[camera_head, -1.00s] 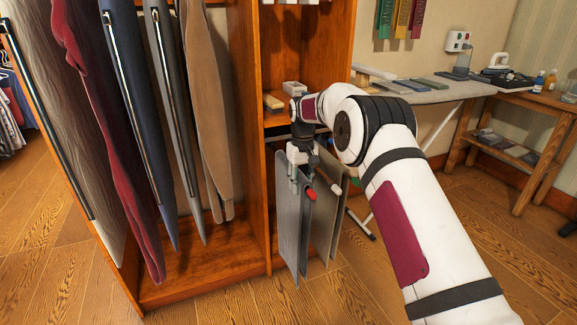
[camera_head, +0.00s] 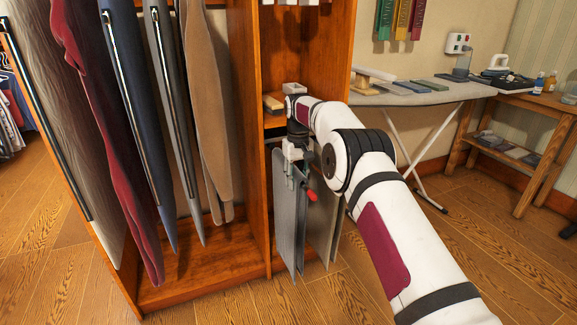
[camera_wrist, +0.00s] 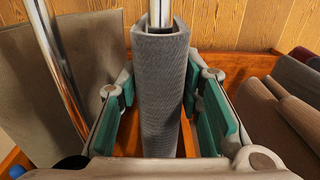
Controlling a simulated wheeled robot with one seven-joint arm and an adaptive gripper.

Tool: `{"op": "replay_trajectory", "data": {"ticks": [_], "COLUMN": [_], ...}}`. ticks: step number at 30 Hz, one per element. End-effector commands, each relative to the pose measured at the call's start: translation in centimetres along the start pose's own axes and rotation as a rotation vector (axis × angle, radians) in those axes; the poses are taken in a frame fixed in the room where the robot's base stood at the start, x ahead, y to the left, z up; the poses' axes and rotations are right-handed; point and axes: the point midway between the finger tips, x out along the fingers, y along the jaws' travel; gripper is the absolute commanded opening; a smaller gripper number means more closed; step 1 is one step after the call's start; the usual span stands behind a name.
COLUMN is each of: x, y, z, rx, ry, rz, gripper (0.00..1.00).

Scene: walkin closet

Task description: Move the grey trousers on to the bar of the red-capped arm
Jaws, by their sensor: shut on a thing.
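Grey trousers (camera_head: 288,215) hang folded at the outer side of the wooden closet's right section. In the wrist view their fold (camera_wrist: 163,85) stands between the green finger pads. My gripper (camera_head: 293,150) is shut on them near the top; it also shows in the wrist view (camera_wrist: 163,110). A silver bar (camera_wrist: 160,14) shows at the far end of the fold; I cannot tell whether the fabric rests on it. The red cap (camera_head: 313,195) sticks out just right of the trousers in the head view. Most of its arm is hidden.
A bare silver bar (camera_wrist: 60,65) runs left of my gripper, beside a grey-brown hanging cloth (camera_wrist: 92,50). Another pale garment (camera_head: 325,225) hangs behind the red cap. Several trousers hang at left, past the wooden divider (camera_head: 249,130). An ironing board (camera_head: 420,97) stands at right.

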Motion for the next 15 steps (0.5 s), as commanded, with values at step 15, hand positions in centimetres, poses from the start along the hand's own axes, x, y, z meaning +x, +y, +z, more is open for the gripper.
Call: {"op": "replay_trajectory", "data": {"ticks": [15], "x": [0.12], "y": [0.02], "z": [-0.08], "rx": [0.000], "ry": [0.003], "rz": [0.000], "gripper": [0.00]}}
